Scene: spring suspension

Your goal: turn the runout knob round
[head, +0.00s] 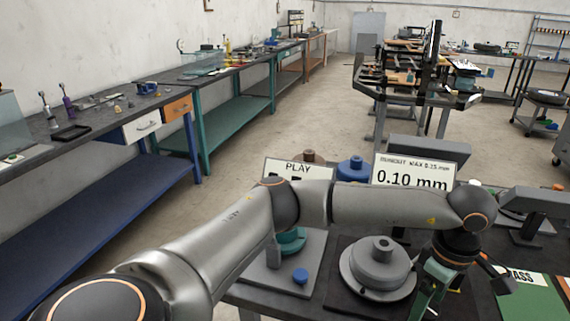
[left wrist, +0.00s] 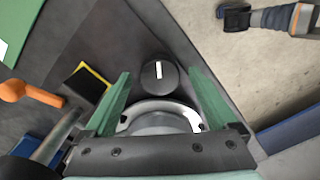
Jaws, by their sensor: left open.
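The runout knob, a round black knob (left wrist: 159,74) with a white line on top, shows in the left wrist view just beyond and between the fingertips. Its white line runs roughly up and down in that view. My left gripper (left wrist: 158,88) has two green fingers, spread wide with nothing between their tips. I cannot tell that they touch the knob. In the head view, my left gripper (head: 432,285) hangs at the bench's right part, and the knob is not visible. The runout display (head: 413,176) reads 0.10 mm, with a maximum of 0.15 mm.
A grey stepped hub (head: 380,265) stands left of the gripper in the head view. A pale ring-shaped flange (left wrist: 160,108) lies near the fingers in the wrist view, with an orange-handled part (left wrist: 14,91) at left. A PLAY display (head: 298,168) stands behind my arm.

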